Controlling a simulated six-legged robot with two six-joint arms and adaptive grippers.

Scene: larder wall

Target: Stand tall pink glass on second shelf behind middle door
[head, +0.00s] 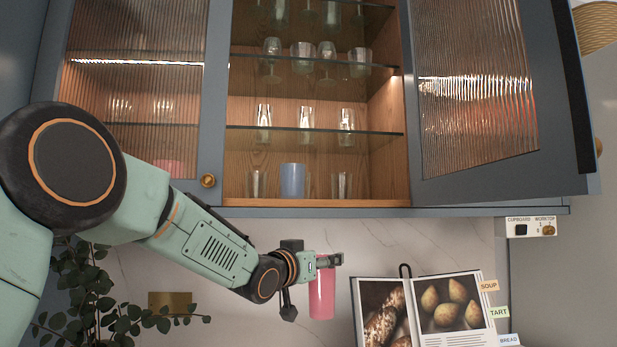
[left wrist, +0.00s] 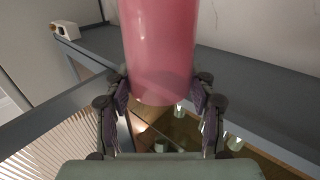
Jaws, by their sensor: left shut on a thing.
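My left gripper (head: 328,261) is shut on the upper part of the tall pink glass (head: 322,293) and holds it upright, below the cupboard and in front of the marble wall. In the left wrist view the pink glass (left wrist: 160,50) sits between both fingers (left wrist: 160,100). The middle door (head: 475,85), with ribbed glass, stands open to the right. Behind it, the lowest board (head: 320,203) holds a blue cup (head: 292,180) between clear glasses. The glass shelf above it (head: 385,133) holds three clear glasses (head: 305,118) in a row. My right gripper is not in view.
Higher glass shelves (head: 350,68) hold several stemmed and plain glasses. The left ribbed door (head: 140,90) is shut, with a blurred pink shape (head: 168,168) behind it. An open cookbook (head: 425,310) stands below right. A leafy plant (head: 95,295) is at lower left.

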